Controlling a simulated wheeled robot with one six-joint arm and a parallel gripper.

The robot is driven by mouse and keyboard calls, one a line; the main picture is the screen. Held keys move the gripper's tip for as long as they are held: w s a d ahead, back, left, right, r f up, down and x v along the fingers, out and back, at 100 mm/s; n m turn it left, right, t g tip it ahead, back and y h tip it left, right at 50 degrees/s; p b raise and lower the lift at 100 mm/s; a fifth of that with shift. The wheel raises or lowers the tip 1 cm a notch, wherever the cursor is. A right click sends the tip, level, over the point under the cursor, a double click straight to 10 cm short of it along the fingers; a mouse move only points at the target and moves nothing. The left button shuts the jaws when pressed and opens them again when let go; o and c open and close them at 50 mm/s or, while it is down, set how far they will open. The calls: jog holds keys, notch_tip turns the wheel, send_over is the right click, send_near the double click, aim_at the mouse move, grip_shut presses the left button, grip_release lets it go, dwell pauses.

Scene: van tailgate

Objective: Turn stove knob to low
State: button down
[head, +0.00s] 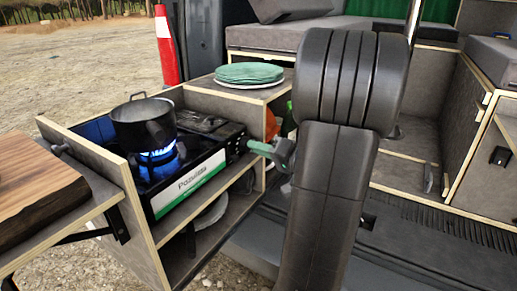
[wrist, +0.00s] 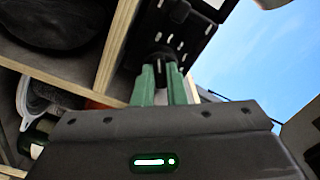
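The camp stove (head: 190,182), labelled "Powilla", sits in the pull-out kitchen box with a dark pot (head: 144,124) on its burner. A bright blue flame (head: 158,163) burns under the pot. My gripper (head: 256,147) has green fingers and reaches the stove's right end from the right. In the wrist view the fingers (wrist: 161,75) lie on both sides of the dark stove knob (wrist: 160,60) and look closed on it. The stove panel (wrist: 180,30) with light marks shows behind the knob. The knob's turn angle is hard to read, and it is hidden by my fingers in the head view.
Green plates (head: 248,73) are stacked on the shelf behind the stove. A wooden board (head: 35,190) lies on the side table at left. Below the stove is a shelf with a pale dish (head: 211,212). An orange-red cone (head: 166,50) stands behind.

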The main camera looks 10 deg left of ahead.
jog(key=shift+m, duration=0.3)
jog(key=shift+m+p, duration=5.55)
jog(key=shift+m, duration=2.65)
jog(key=c, duration=1.5)
grip_release()
jog(key=shift+o, duration=0.2)
jog(key=shift+d, duration=0.1)
